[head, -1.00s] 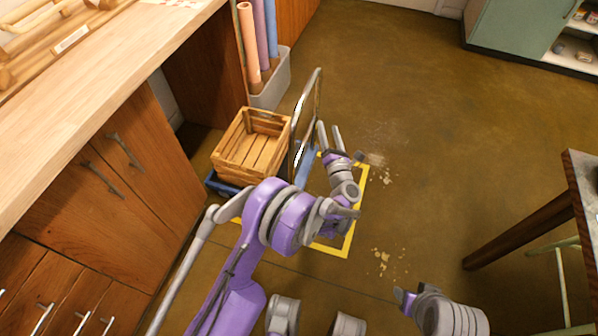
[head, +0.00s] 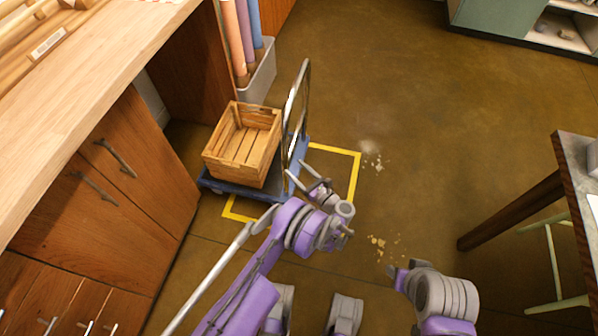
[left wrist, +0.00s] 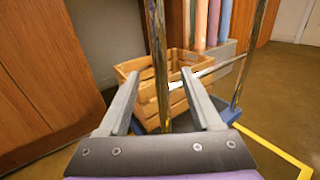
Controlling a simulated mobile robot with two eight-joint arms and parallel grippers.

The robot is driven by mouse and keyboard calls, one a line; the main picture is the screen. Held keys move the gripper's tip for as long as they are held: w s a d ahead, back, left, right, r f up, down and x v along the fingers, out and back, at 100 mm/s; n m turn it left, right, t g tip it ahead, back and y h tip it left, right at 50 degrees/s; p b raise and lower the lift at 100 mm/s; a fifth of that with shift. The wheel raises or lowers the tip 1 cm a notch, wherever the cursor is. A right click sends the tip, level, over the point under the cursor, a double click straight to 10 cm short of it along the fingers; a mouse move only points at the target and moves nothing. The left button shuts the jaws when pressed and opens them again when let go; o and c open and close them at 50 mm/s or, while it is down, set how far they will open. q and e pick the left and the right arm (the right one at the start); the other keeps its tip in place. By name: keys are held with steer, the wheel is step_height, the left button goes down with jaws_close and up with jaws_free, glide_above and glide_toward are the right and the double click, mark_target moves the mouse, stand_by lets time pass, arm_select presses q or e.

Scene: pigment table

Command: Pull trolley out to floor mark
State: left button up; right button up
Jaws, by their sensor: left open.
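The trolley (head: 230,188) has a low blue deck and a tall metal hoop handle (head: 304,90) on its right side. Its deck overlaps the left part of the yellow floor mark (head: 357,172). My left gripper (head: 298,172) is open at the near lower part of the handle. In the left wrist view, a handle post (left wrist: 159,65) stands upright in line with the gap between the open fingers (left wrist: 160,98); I cannot tell whether they touch it. My right gripper (head: 396,272) is at the lower right, away from the trolley, its jaw opening unclear.
A slatted wooden crate (head: 225,160) sits on the deck. A grey bin (head: 261,78) with rolls stands behind. Wooden drawers and a counter (head: 100,75) bound the left. A table (head: 575,170) stands at the right. The floor between is open, with crumbs (head: 377,242).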

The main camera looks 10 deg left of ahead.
arm_select(q)
steer(key=x, duration=1)
steer(key=shift+b, duration=0.45)
jaws_close()
stand_by(0.8)
